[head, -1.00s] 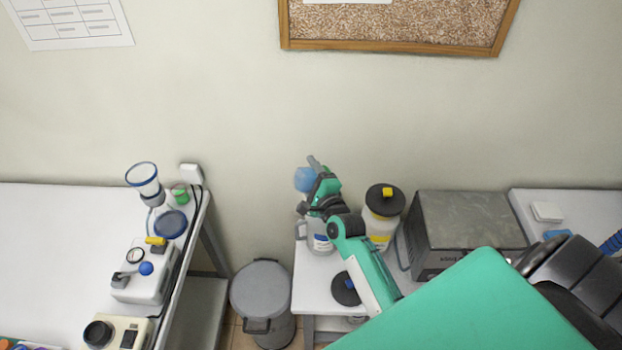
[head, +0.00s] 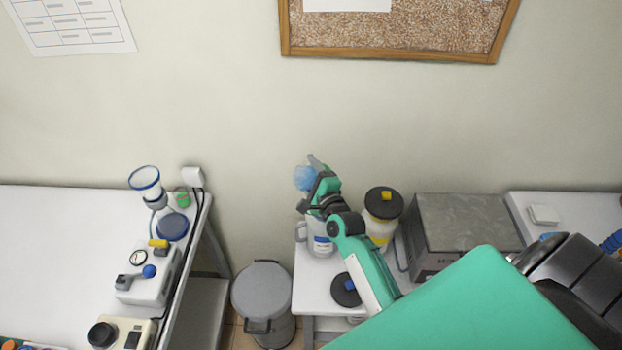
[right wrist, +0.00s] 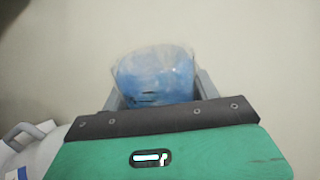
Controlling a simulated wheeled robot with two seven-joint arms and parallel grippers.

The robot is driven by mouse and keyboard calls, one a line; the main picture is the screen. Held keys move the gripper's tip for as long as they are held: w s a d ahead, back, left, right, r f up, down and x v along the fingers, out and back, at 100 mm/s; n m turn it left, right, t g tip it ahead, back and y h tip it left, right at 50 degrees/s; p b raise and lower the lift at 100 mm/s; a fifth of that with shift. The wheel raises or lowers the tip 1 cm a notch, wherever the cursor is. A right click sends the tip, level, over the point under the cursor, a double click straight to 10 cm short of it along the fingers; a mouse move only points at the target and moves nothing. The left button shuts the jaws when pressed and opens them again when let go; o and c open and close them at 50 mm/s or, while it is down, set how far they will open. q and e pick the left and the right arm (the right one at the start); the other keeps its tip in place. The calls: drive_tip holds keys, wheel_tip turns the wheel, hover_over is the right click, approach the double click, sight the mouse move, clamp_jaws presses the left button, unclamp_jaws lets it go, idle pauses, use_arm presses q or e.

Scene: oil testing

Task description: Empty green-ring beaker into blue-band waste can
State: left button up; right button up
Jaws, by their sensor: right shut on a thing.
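My right gripper (head: 312,180) is shut on a clear beaker with blue contents (head: 304,179), above the right bench. The beaker also shows between the jaws in the right wrist view (right wrist: 155,77). I cannot make out a green ring on it. A white can with a handle and a bluish label (head: 321,240) stands on the bench below the gripper, partly hidden by my arm. It also shows at the lower left of the right wrist view (right wrist: 28,137). The held beaker is apart from the can. My left gripper is not in view.
A yellow-banded jar with a black lid (head: 383,207) and a grey metal box (head: 465,228) stand right of the can. A black round lid (head: 346,289) lies in front. A grey bin (head: 262,290) stands between the benches. The left bench holds devices and a small green item (head: 182,197).

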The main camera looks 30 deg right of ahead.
sight(314, 172)
drive_tip(key=shift+r+p, duration=1.15)
drive_tip(key=shift+r, duration=0.4)
drive_tip(key=n, duration=0.1)
drive_tip(key=n+p, duration=0.1)
drive_tip(key=n, duration=0.1)
drive_tip(key=shift+r+n, duration=0.2)
drive_tip(key=shift+n, duration=0.1)
drive_tip(key=shift+n+p, duration=0.45)
drive_tip(key=shift+n, duration=0.45)
drive_tip(key=n+p, duration=0.1)
drive_tip(key=n, duration=0.2)
drive_tip(key=shift+r, duration=0.2)
drive_tip(key=n+p, duration=0.1)
drive_tip(key=n, duration=0.2)
drive_tip(key=n+p, duration=0.1)
drive_tip(key=n, duration=0.3)
drive_tip(key=shift+r, duration=0.15)
drive_tip(key=shift+n, duration=1.1)
drive_tip(key=n, duration=0.4)
drive_tip(key=shift+r+n, duration=0.15)
drive_tip(key=shift+n, duration=0.15)
